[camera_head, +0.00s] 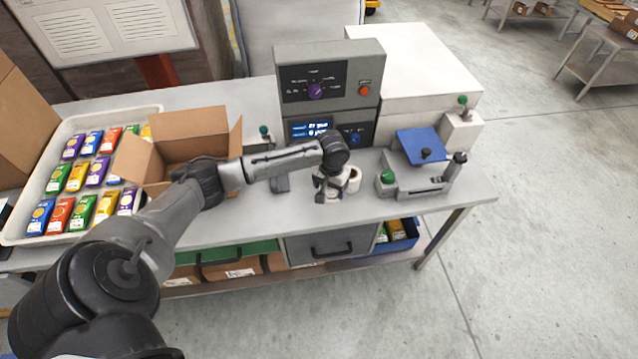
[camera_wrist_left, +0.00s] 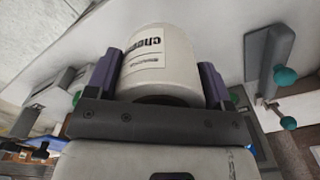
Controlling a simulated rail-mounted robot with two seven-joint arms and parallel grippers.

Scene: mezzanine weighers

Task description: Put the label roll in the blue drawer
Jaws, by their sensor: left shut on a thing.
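My left gripper (camera_head: 331,186) is shut on the white label roll (camera_wrist_left: 160,58), just above or at the bench top in front of the grey control box. In the left wrist view the roll sits between the two dark purple fingers of the gripper (camera_wrist_left: 160,80), with its printed label showing. In the head view the arm and gripper partly cover the roll. A blue drawer or bin (camera_head: 413,246) with colored packets in it shows below the bench's right end; I cannot tell which. My right gripper is not in view.
A green-fronted drawer (camera_head: 240,253) and a grey drawer (camera_head: 330,245) hang under the bench. A control box (camera_head: 330,75), a blue-topped device (camera_head: 420,145), an open carton (camera_head: 185,125) and a packet tray (camera_head: 20,240) stand on top. The floor at right front is clear.

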